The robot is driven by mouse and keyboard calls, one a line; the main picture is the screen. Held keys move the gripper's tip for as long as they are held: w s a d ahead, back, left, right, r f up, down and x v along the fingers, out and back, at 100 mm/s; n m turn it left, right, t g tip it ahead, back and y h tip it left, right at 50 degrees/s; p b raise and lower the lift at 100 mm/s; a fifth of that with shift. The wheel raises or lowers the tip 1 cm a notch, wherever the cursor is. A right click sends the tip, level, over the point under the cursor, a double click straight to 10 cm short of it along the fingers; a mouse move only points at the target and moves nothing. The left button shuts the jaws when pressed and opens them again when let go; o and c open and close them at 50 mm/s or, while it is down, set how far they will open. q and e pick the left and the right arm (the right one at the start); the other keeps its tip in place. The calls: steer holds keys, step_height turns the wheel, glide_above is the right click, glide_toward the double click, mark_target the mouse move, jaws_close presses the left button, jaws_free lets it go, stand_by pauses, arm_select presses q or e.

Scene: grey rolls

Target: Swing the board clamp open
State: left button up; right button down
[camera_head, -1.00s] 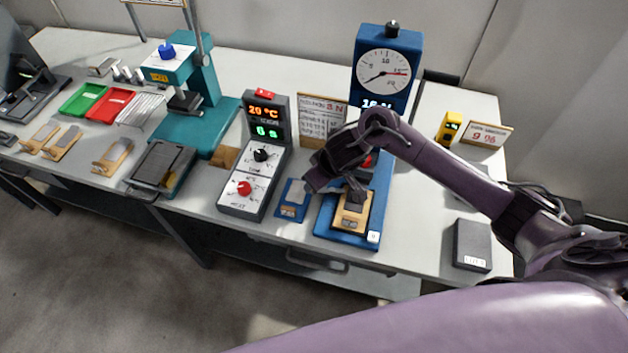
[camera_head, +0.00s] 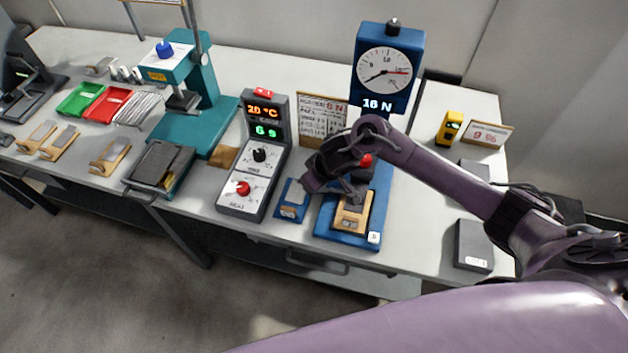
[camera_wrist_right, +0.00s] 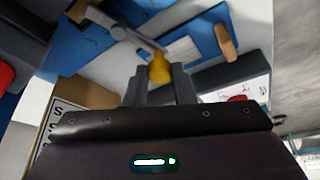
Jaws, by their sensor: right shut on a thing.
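The blue force tester (camera_head: 388,70) stands at the right with a round dial and a blue base (camera_head: 325,222). A wooden board (camera_head: 352,220) lies on the base's front. In the right wrist view, my gripper's fingers (camera_wrist_right: 160,82) are shut on a yellow grip (camera_wrist_right: 160,67). The yellow grip meets the end of a grey bar (camera_wrist_right: 125,32), apparently the clamp's lever. The clamp's exact angle cannot be told. My left gripper is out of view.
A dark grey block (camera_head: 473,245) and a yellow meter (camera_head: 449,129) are at the right. A sign card (camera_head: 322,120) stands behind the gripper.

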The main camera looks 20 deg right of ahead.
steer(key=n+p, duration=0.1)
steer(key=s+n+g+y, duration=0.1)
steer(key=n, duration=0.1)
steer(key=shift+s+r+p, duration=0.1)
steer(key=shift+s+p, duration=0.1)
steer(key=shift+p, duration=0.2)
steer(key=n, duration=0.2)
steer(key=s+n+g, duration=0.1)
steer(key=n, duration=0.1)
steer(key=shift+s+d+y+p, duration=0.2)
steer(key=shift+y+p, duration=0.1)
steer(key=shift+y, duration=0.1)
steer(key=n, duration=0.2)
steer(key=s+n+g, duration=0.1)
steer(key=shift+s+d+n+y+b, duration=0.1)
steer(key=shift+d+n+y+b, duration=0.2)
steer(key=shift+d+n+b, duration=0.1)
steer(key=shift+s+d+n+g+b, duration=0.35)
steer(key=shift+n+g+b, duration=0.15)
steer(key=shift+n, duration=0.55)
steer(key=shift+s+d+n+g+b, duration=0.25)
steer(key=shift+n+g+b, duration=0.2)
steer(key=shift+n, duration=0.6)
steer(key=c, duration=1.2)
jaws_free()
steer(key=shift+d, duration=0.1)
steer(key=shift+c, duration=0.2)
